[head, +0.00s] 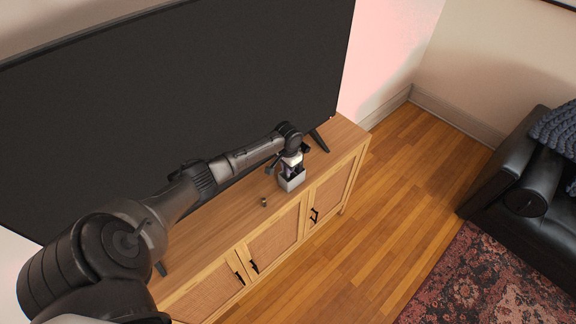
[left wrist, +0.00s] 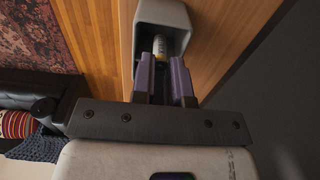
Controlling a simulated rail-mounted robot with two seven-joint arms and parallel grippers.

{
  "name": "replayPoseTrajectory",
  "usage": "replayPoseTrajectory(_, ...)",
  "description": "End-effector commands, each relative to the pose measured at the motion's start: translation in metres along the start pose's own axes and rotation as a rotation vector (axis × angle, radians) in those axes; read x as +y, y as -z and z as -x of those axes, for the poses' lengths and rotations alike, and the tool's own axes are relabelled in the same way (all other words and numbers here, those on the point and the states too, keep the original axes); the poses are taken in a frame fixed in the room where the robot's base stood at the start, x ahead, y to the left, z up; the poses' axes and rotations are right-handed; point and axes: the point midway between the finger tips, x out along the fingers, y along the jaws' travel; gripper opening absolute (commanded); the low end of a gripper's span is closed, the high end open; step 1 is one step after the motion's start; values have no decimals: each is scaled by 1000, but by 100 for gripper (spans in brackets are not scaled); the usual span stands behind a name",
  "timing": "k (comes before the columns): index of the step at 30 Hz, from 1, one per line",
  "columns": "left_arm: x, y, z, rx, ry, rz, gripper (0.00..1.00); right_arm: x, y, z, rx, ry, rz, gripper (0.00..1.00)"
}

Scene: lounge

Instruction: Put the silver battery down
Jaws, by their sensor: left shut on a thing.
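My left gripper (head: 291,168) points down at a small grey open-topped container (head: 292,184) on the wooden cabinet. In the left wrist view, its two purple fingers (left wrist: 162,66) are shut on the silver battery (left wrist: 160,44), which shows a pale body and a yellow band. The battery is at the mouth of the container (left wrist: 181,13), between its walls. The fingers hide part of the battery, and I cannot tell whether it touches the container's floor. My right gripper is in neither view.
The wooden cabinet top (head: 232,207) has free room left of the container. A small dark cylinder (head: 264,202) stands there. A large black television (head: 180,90) stands close behind my left arm. A black sofa (head: 520,190) and patterned rug (head: 480,285) are at the right.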

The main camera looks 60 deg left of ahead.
Motion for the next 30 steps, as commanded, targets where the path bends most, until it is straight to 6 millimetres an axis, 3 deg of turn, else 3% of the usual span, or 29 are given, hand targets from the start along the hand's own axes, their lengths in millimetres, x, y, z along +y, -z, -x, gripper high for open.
replayPoseTrajectory(9,0,0,0,-1,0,0,40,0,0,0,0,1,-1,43)
replayPoseTrajectory(19,0,0,2,0,1,0,40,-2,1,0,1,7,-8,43)
replayPoseTrajectory(25,0,0,13,2,2,-1,40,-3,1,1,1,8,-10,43)
replayPoseTrajectory(30,0,0,30,0,0,0,40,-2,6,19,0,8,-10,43)
